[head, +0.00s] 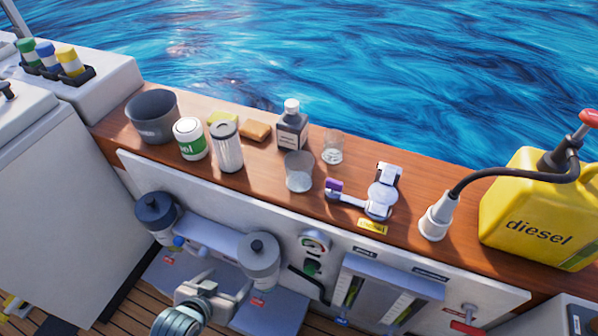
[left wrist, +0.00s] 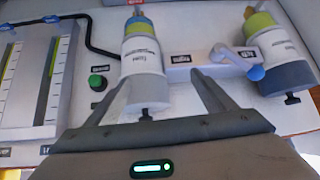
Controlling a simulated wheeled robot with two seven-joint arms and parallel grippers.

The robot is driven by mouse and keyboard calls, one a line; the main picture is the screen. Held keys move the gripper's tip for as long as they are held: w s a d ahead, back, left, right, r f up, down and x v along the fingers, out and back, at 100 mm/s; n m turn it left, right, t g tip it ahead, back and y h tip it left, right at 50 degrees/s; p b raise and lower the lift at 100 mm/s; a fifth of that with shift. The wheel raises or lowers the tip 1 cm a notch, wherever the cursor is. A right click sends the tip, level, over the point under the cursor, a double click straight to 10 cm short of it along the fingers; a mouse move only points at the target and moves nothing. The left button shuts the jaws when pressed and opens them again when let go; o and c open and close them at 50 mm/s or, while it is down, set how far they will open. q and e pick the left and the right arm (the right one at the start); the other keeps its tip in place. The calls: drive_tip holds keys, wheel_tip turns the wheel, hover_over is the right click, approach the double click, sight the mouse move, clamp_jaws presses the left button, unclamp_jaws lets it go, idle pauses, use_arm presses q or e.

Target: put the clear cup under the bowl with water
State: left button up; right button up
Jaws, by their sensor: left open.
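Two clear cups stand on the wooden ledge: a larger one (head: 298,172) and a smaller one (head: 332,147) behind it to the right. Two filter units hang on the white panel below, a dark-capped one (head: 155,212) and a grey-capped one (head: 260,262). In the left wrist view the grey-capped unit (left wrist: 143,62) ends in a yellow-green section with a blue layer; the dark-capped unit (left wrist: 275,50) ends in yellow and brownish. My left gripper (head: 228,280) is open and empty in front of the grey-capped unit, its fingers (left wrist: 165,75) either side of it in the picture; contact is unclear.
The ledge also holds a dark bucket (head: 152,118), a green-white can (head: 190,140), a metal canister (head: 227,148), a sponge (head: 256,130), a dark bottle (head: 292,128), a white-purple tool (head: 380,192) and a yellow diesel can (head: 538,215).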

use_arm(q)
drive_tip(key=w+d+r+t+h, duration=0.1)
drive_tip(key=w+r, duration=0.1)
drive_tip(key=r, duration=0.1)
drive_tip(key=w+d+r+m+t+h, duration=0.1)
drive_tip(key=r, duration=0.2)
drive_tip(key=w+d+r+t, duration=0.1)
drive_tip(key=w+d+r, duration=0.1)
drive_tip(key=r, duration=0.1)
drive_tip(key=shift+w+h, duration=0.3)
drive_tip(key=shift+h, duration=0.1)
drive_tip(key=w+d+r+m+t+h, duration=0.2)
drive_tip(key=d+r+t+h, duration=0.1)
drive_tip(key=r, duration=0.6)
drive_tip(key=shift+d+r+h, duration=0.3)
drive_tip(key=shift+d+h, duration=0.25)
drive_tip(key=shift+h, duration=0.65)
use_arm(e)
drive_tip(key=shift+a+r, duration=0.15)
use_arm(q)
drive_tip(key=shift+w, duration=0.1)
